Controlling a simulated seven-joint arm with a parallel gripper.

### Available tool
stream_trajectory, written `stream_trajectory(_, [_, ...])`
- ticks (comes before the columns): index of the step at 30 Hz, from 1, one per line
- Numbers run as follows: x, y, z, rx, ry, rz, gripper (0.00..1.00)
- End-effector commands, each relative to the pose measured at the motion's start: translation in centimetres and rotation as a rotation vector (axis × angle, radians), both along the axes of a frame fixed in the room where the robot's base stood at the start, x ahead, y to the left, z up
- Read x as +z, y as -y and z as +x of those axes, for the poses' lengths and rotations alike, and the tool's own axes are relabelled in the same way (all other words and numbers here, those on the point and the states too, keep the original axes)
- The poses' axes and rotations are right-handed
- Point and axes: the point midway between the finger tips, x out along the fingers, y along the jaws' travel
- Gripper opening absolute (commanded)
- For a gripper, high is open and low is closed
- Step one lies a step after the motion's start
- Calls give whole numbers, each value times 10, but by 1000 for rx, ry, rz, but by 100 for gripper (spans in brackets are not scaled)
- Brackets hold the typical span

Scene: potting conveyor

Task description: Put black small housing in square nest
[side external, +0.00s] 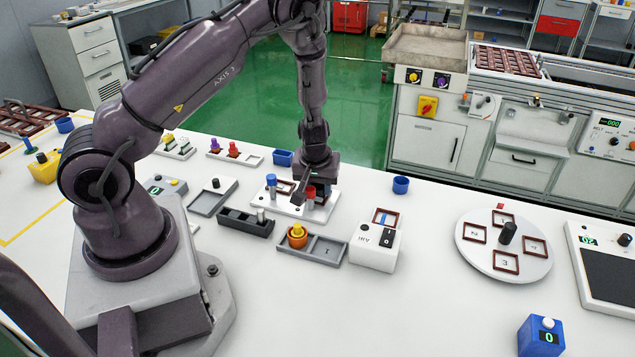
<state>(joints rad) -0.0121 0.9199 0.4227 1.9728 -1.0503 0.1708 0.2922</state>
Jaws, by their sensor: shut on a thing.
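My gripper (311,190) is low over a white plate (290,211), pointing down, at the plate's right half. It is shut on a small dark piece, which looks like the black small housing; its outline is mostly lost against the dark fingers. A brown square frame (284,187), which looks like a square nest, lies on the plate just left of my gripper. A blue-capped post (271,181) stands left of that frame, and a red-capped post (310,196) stands in front of my gripper. Whether the piece touches the plate cannot be told.
In front stand a black tray (246,223), a grey tray (328,252) with an orange pot (297,237), and a white switch box (374,247). Blue cups (283,158) (400,185) stand behind and right.

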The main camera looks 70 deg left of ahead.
Motion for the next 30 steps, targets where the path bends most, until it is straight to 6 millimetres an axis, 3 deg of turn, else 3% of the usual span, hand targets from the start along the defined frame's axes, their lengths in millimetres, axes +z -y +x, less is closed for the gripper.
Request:
stream_trajectory(12, [-10, 0, 0, 2, -1, 2, 15])
stream_trajectory(13, [-10, 0, 0, 1, 0, 3, 45])
stream_trajectory(15, [-10, 0, 1, 1, 2, 4, 59])
stream_trajectory(21, [-5, 2, 2, -2, 4, 3, 62])
stream_trajectory(23, [1, 3, 1, -3, 4, 4, 70])
stream_trajectory(30, [51, 15, -7, -6, 9, 1, 70])
